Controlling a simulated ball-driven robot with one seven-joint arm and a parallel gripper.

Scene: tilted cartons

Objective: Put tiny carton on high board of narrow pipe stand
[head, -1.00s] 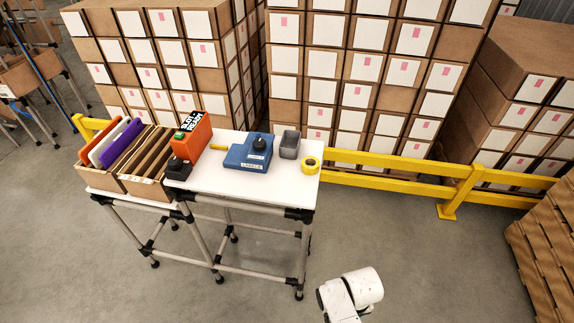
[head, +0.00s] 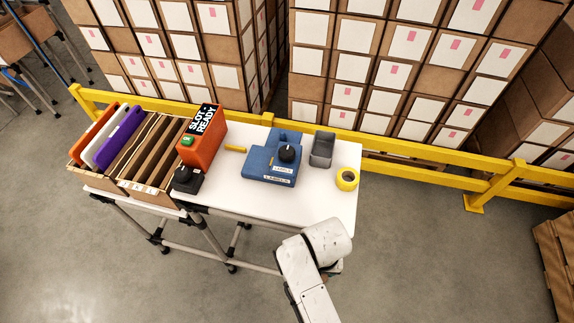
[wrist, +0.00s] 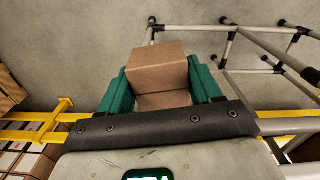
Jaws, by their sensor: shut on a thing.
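The tiny carton (wrist: 158,68) is plain brown and sits between the green fingers of my gripper (wrist: 160,82) in the wrist view. My gripper is shut on it and holds it above the floor. In the head view my white arm hides most of the gripper and carton, in front of the stand's right end. The narrow pipe stand has a white high board (head: 225,199) on the right and a lower board (head: 128,201) on the left. Its pipes (wrist: 262,48) also show in the wrist view.
The high board carries an orange box (head: 203,138), a black device (head: 187,180), a blue label device (head: 270,167), a grey bin (head: 322,149) and yellow tape (head: 347,179). Its front right part is bare. A slotted carton (head: 150,160) fills the low board. A yellow rail (head: 420,171) runs behind.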

